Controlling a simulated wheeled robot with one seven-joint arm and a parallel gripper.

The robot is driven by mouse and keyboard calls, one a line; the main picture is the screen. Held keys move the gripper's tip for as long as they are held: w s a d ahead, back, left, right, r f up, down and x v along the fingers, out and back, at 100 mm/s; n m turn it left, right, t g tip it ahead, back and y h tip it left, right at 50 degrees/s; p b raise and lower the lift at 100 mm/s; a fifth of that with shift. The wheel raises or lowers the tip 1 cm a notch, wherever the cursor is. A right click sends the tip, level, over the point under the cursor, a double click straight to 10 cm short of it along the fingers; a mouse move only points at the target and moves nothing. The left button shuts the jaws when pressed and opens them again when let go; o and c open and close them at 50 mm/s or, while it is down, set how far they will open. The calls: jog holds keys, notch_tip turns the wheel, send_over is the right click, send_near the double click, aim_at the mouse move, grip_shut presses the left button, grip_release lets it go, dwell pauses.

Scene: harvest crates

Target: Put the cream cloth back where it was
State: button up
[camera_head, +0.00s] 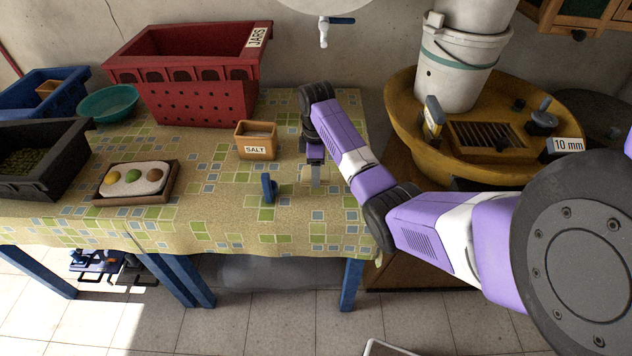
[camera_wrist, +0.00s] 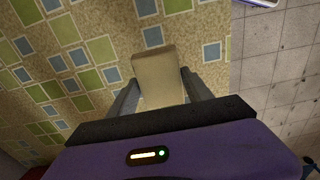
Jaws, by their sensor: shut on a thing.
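The cream cloth (camera_wrist: 158,76) shows in the wrist view as a flat, folded-looking, roughly rectangular piece between my two fingers. My gripper (camera_wrist: 158,92) is shut on it, with a finger at each side, and the cloth's far end sticks out past the fingertips. In the head view my gripper (camera_head: 315,163) points down over the right part of the patterned tablecloth, right of the salt box. The pale piece at its fingertips is small there. I cannot tell whether the cloth touches the table.
A small blue upright object (camera_head: 268,187) stands left of my gripper. The SALT box (camera_head: 256,148) is behind it. A brown tray (camera_head: 168,183) with three round things lies left. The red JARS crate (camera_head: 205,97) stands behind. A yellow basin (camera_head: 400,105) is right. The front tablecloth is clear.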

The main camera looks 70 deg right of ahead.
jog(key=shift+f, duration=2.25)
jog(key=shift+f, duration=0.15)
jog(key=o, duration=1.3)
notch_tip(320, 180, up, 12)
jog(key=shift+r+p, duration=0.2)
jog(key=shift+p, duration=0.15)
